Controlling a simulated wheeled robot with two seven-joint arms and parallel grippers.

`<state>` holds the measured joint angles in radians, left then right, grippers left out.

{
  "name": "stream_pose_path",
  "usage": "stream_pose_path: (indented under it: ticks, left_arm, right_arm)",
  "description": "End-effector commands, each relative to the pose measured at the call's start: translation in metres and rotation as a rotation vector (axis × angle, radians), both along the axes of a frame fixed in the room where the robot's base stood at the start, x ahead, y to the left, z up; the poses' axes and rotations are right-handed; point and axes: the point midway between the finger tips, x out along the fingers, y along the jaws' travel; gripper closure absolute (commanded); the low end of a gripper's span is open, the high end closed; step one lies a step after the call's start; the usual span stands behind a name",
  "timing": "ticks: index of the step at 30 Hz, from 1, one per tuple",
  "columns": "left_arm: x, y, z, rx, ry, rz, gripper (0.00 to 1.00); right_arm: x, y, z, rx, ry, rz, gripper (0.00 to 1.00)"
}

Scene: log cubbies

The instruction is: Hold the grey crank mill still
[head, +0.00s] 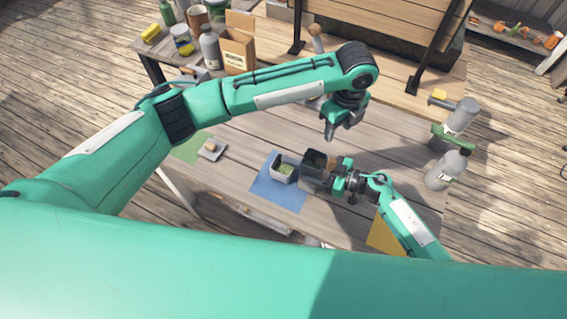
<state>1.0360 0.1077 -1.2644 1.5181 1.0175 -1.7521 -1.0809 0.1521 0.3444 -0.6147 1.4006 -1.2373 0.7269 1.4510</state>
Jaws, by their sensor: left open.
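The grey crank mill (461,114) appears to be the grey cylinder near the right end of the wooden table, with a yellow knob on an arm at its upper left. My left gripper (333,132) points down above the middle of the table, open and empty, well to the left of the mill. My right gripper (337,177) is lower in the view, beside a dark grey square container (311,178). Whether its fingers touch or grip that container is too small to tell. It is apart from the mill.
A light grey tub (283,171) with green contents stands on a blue mat (268,191). A small grey dish (213,152) is on the left. Bottles, cans and a cardboard box (238,52) crowd the back left.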

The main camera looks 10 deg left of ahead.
Motion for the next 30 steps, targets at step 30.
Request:
stream_pose_path:
  ticks: [30]
  left_arm:
    - [0.000,0.000,0.000,0.000,0.000,0.000,0.53]
  right_arm:
    - [-0.030,-0.094,0.019,-0.002,0.000,0.000,0.18]
